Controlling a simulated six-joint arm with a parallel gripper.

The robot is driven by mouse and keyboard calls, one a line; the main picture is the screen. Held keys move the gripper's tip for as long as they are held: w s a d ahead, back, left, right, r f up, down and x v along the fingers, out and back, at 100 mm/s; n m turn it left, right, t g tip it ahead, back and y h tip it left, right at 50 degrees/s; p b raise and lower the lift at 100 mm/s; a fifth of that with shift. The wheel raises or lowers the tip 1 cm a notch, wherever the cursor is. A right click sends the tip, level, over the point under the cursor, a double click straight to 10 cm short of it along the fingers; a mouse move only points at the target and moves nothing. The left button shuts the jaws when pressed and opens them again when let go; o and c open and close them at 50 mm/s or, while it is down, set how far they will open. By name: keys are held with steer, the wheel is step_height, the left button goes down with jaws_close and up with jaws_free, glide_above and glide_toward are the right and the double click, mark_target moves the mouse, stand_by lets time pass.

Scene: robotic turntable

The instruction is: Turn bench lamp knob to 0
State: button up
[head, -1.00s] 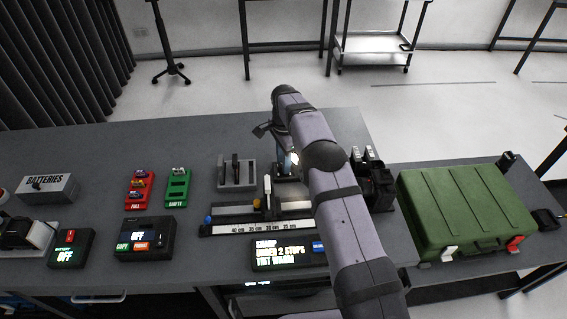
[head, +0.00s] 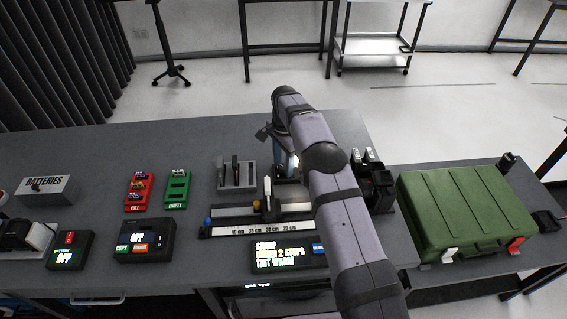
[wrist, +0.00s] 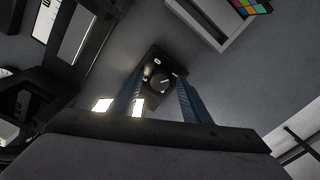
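The bench lamp knob (wrist: 162,81) is a round dark dial with a light pointer line, on a small black box (wrist: 152,63) with white marks, one reading 0. The pointer slants away from the 0 in the wrist view. My gripper (wrist: 160,90) has its two blue fingers apart, one on each side of the knob. No contact with the knob is clear. In the head view my gripper (head: 284,164) is low over the bench behind the rail, and my arm hides most of the lamp control.
A slider rail with a cm scale (head: 258,229) and a display (head: 288,254) reading "UNDER 2 STOPS" lie in front. A grey holder (head: 236,176) stands left, a black device (head: 375,185) right, and a green case (head: 462,212) farther right.

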mark_target(283, 167)
steer(key=shift+s+r+b, duration=0.1)
steer(key=shift+r+b, duration=0.8)
steer(key=shift+r, duration=2.8)
